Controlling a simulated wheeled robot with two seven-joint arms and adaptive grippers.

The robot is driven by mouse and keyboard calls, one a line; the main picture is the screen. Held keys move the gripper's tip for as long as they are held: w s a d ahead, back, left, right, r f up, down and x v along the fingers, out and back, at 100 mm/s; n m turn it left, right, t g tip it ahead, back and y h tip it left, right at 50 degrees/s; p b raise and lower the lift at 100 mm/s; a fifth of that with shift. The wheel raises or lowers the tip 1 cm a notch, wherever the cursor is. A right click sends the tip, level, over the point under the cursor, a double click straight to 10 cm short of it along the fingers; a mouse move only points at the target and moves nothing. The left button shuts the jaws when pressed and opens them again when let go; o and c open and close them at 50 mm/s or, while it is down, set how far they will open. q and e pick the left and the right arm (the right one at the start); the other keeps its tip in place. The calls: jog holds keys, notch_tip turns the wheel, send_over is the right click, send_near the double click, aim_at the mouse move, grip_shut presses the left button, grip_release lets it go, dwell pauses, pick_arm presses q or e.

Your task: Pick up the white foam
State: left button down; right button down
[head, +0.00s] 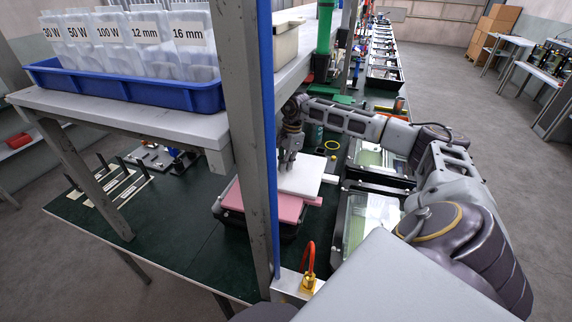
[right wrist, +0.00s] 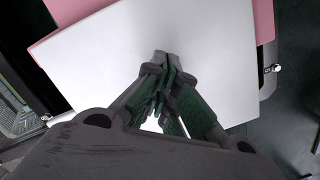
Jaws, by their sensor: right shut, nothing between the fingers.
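The white foam (head: 301,174) is a flat white sheet. It lies on top of a pink foam sheet (head: 284,208), turned at an angle to it, on a dark box on the green bench. My right gripper (head: 287,168) points down at the white foam near its left edge in the head view. In the right wrist view the white foam (right wrist: 200,60) fills most of the picture, and the shut, empty fingertips (right wrist: 164,62) are over it. I cannot tell if they touch it. My left gripper is not in view.
A grey post (head: 246,130) stands just left of the foam. A shelf with a blue tray (head: 130,92) of labelled bags overhangs the bench. Floodlight housings (head: 363,222) line the right side.

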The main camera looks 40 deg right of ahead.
aim_at(310, 161)
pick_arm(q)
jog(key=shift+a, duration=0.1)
